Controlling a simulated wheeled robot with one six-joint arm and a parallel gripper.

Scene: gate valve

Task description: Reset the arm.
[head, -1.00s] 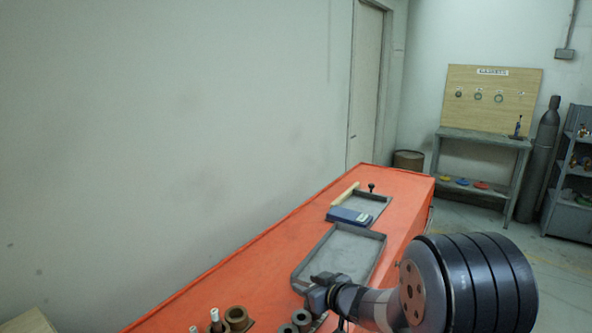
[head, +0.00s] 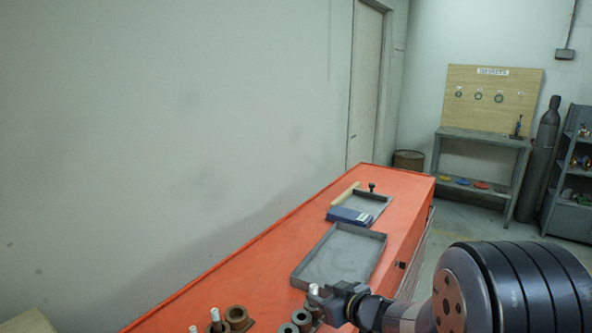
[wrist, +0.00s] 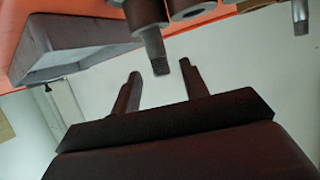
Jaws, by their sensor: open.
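My gripper (head: 338,303) is at the lower middle of the head view, over the near part of the orange bench (head: 400,205). In the wrist view its two fingers (wrist: 162,78) are apart with nothing held between them. A grey stem with a threaded end (wrist: 160,62) shows just beyond the gap; I cannot tell its distance from the fingertips. In the head view a light-tipped stem (head: 313,289) stands close beside the gripper. My arm partly hides the bench's near right side.
Brown ring-shaped parts (head: 237,316) stand at the near edge. A wall runs along the left.

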